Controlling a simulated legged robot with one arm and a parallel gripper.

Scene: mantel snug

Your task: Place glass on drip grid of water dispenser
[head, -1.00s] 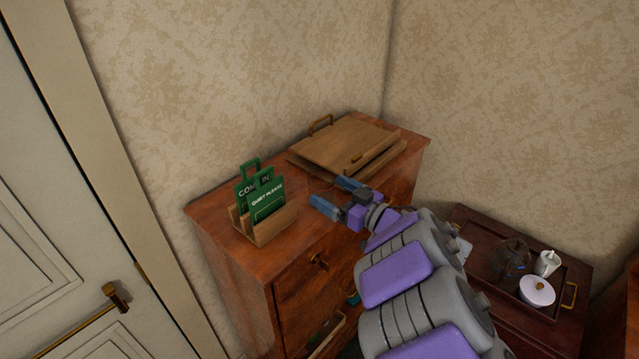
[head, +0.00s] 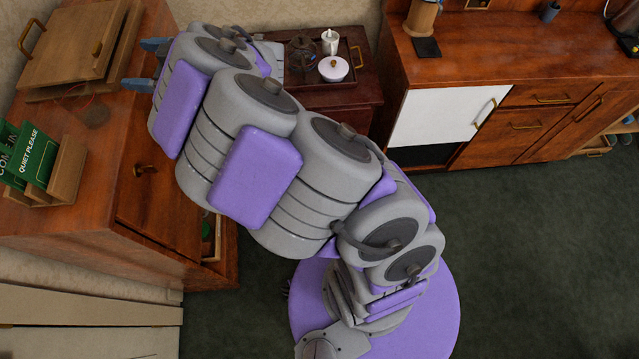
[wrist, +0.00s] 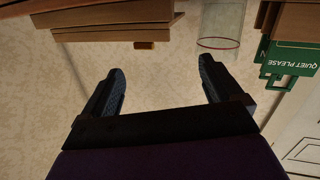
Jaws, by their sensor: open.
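A clear glass with a thin red rim (wrist: 219,43) stands on the wooden cabinet. In the wrist view, which looks upside down, it is at the top right, beyond my fingertips. In the head view the glass (head: 96,115) shows faintly between the sign holder and the wooden box. My gripper (head: 146,65) is open and empty at the cabinet's edge; its two fingers also show in the wrist view (wrist: 160,68). The glass is apart from the fingers. A tan upright body with a black plate (head: 427,47) at its foot stands on the far sideboard, possibly the water dispenser.
A wooden box (head: 75,45) and a holder with green signs (head: 62,185) flank the glass. A low table with a tray (head: 358,80) holds a dark pot, a white cup and a lidded bowl. Dark green floor (head: 530,250) is open at right.

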